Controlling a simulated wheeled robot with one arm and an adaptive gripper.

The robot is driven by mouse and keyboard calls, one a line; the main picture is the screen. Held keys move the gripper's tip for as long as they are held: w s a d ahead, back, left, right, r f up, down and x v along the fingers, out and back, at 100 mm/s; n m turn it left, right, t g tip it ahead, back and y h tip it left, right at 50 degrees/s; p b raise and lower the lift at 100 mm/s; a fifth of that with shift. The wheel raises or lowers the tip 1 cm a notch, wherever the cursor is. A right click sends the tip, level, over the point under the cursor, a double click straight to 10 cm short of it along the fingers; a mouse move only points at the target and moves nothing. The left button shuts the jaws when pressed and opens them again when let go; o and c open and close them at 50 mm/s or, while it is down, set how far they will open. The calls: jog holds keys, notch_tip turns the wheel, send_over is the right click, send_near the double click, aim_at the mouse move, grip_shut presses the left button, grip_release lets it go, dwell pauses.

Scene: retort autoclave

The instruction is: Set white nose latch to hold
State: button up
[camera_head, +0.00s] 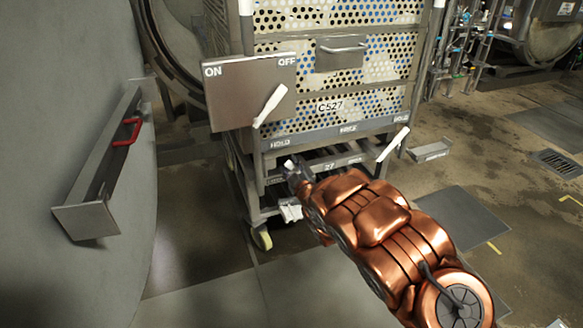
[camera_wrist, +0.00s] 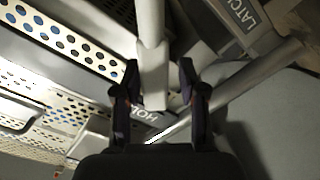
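A white lever (camera_wrist: 153,75), likely the nose latch, runs down from the top of the wrist view to a blocky end. My gripper (camera_wrist: 160,82) has its two dark fingers spread, one on each side of the lever's end in the picture, with gaps beside it. I cannot tell whether the lever is fully between them in depth. A HOLD label (camera_wrist: 143,115) shows below the lever's end, partly hidden by a finger. A LATCH label (camera_wrist: 246,14) is at upper right. In the head view, my gripper (camera_head: 291,168) is small, at the cart's lower front left, beneath another HOLD label (camera_head: 280,143).
The perforated cart (camera_head: 350,75) stands ahead. An ON/OFF box (camera_head: 235,92) with a white handle (camera_head: 270,105) is above my gripper. Another white lever (camera_head: 393,145) is at the cart's right. A red-handled bracket (camera_head: 126,132) is at left. Floor at right is largely clear.

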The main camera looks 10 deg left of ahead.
jog(key=shift+o, duration=0.4)
jog(key=shift+d, duration=0.2)
jog(key=shift+d, duration=0.1)
jog(key=shift+s+d+f, duration=0.15)
jog(key=shift+s+d, duration=0.15)
jog(key=shift+s, duration=0.2)
jog(key=v, duration=1)
jog(key=shift+s, duration=0.35)
jog(key=shift+d, duration=0.1)
